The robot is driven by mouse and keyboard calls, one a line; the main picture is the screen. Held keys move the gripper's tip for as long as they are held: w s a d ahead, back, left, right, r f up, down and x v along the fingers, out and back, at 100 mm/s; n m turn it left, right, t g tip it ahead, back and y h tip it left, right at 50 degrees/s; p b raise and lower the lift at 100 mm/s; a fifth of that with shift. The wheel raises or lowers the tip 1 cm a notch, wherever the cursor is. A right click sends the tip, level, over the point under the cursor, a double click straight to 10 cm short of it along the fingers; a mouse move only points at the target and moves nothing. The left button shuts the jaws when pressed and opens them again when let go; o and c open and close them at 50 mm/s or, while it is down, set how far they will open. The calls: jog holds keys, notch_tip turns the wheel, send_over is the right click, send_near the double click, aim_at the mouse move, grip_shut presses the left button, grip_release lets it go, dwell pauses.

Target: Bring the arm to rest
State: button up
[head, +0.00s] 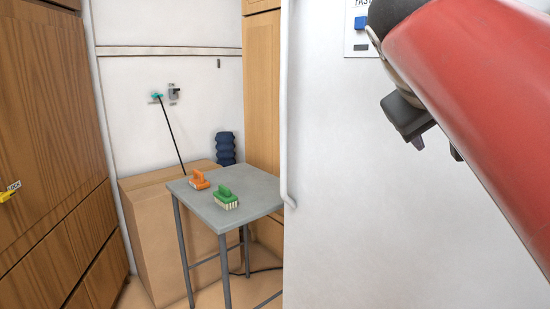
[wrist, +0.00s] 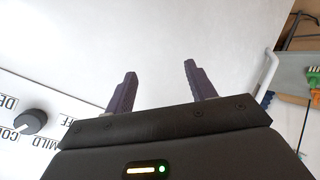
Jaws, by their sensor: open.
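My gripper (wrist: 160,88) shows in the wrist view with its two dark fingers apart and nothing between them. It faces a plain white surface. In the head view my red arm crosses the upper right, and part of my gripper (head: 432,148) shows below it, in front of the white panel (head: 350,200). The far side of the gripper is hidden by the arm there.
A grey table (head: 255,190) holds an orange brush (head: 199,181) and a green brush (head: 226,199). A cardboard box (head: 150,225) stands behind it. A white handle (head: 287,170) edges the panel. A dial (wrist: 30,122) is left in the wrist view. Wooden cabinets (head: 50,130) stand left.

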jog(key=s+a+f+g+y, duration=0.1)
jog(key=s+a+f+y, duration=0.1)
jog(key=f, duration=0.9)
jog(key=s+a+f+g+y, duration=0.1)
jog(key=s+a+f+y, duration=0.2)
jog(key=f, duration=0.9)
jog(key=s+a+f+m+y, duration=0.1)
jog(key=s+f, duration=0.5)
jog(key=f, duration=0.6)
jog(key=shift+a+g+y, duration=0.4)
jog(key=shift+a+y, duration=0.5)
